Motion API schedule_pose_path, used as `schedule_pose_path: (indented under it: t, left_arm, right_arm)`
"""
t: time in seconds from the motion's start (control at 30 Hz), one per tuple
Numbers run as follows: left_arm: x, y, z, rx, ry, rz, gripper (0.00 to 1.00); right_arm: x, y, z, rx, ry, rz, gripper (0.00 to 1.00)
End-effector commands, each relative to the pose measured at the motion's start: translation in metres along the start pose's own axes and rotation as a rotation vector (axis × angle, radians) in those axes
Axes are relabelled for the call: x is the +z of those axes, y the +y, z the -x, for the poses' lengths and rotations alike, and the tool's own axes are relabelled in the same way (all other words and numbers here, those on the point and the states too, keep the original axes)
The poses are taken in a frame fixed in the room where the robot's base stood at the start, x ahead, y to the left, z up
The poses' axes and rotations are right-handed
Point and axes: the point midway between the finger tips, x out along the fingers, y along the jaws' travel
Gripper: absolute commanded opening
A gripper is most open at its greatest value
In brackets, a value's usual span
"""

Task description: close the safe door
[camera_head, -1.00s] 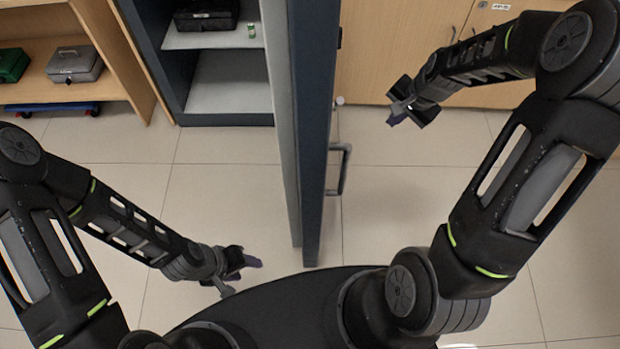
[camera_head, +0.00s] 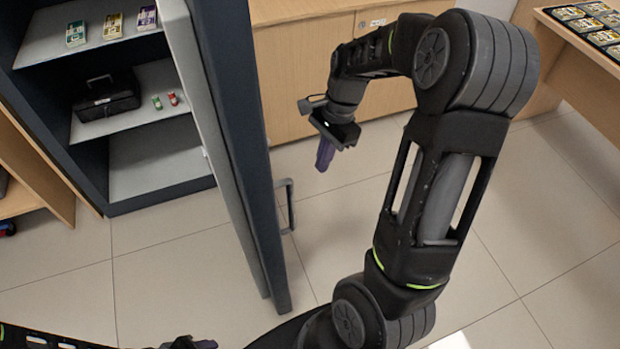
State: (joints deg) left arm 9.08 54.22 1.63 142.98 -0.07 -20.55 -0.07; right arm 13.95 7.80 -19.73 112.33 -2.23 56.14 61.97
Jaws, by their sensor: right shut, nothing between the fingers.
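The safe (camera_head: 95,197) stands at the left with its shelves showing. Its dark blue-grey door (camera_head: 243,150) is swung wide open toward me, seen nearly edge-on. A grey handle (camera_head: 286,204) sticks out from the door's right face, low down. My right gripper (camera_head: 325,155) is shut and empty, to the right of the door and apart from it, a little above and right of the handle in the picture. My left gripper (camera_head: 200,344) shows only in part at the bottom edge, left of the door, and its jaws cannot be made out.
Inside the safe are banknote bundles (camera_head: 113,26), a black cash box (camera_head: 106,97) and small rolls (camera_head: 173,99). Wooden cabinets (camera_head: 290,70) stand behind the door. A wooden table with a tray (camera_head: 590,22) is at the upper right. Tiled floor lies clear at right.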

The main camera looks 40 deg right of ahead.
Motion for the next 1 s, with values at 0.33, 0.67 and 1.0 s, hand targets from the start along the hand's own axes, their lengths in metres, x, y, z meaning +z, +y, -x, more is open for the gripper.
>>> schedule_pose_path:
  t: [0.33, 0.67, 1.0]
  left_arm:
    - [0.0, -0.003, -0.006, 0.0, 0.0, 0.0, 0.51]
    - [0.0, -0.003, -0.007, 0.0, 0.0, 0.0, 0.51]
    - [0.0, -0.002, -0.006, 0.0, 0.0, 0.0, 0.51]
  right_arm:
    - [0.0, 0.001, -0.051, 0.004, -0.002, 0.0, 0.0]
    - [0.017, 0.0, -0.099, 0.0, -0.001, 0.005, 0.0]
    - [0.039, 0.0, -0.106, 0.0, 0.0, 0.002, 0.0]
